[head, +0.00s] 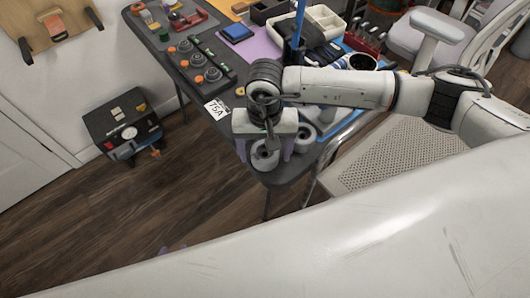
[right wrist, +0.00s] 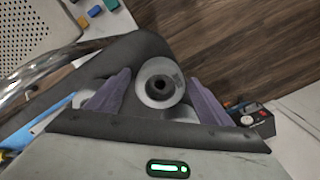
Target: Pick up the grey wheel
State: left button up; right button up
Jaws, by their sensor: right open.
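A grey wheel (head: 265,158) with a dark hub is at the near corner of the dark table. My right gripper (head: 264,150) is above it, pointing down, with its purple fingers apart. In the right wrist view the wheel (right wrist: 159,98) shows between the two open fingers, and I see no clear contact. A second grey wheel (head: 306,138) lies just right of the gripper, partly hidden by it.
The dark table (head: 213,92) carries several round parts on a dark strip, a white label (head: 217,109), a blue box (head: 236,32) and a light organiser tray (head: 322,20). A black box with a dial (head: 124,130) stands on the floor left. The table's edge is close to the wheel.

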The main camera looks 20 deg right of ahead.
jog(key=c, duration=1.2)
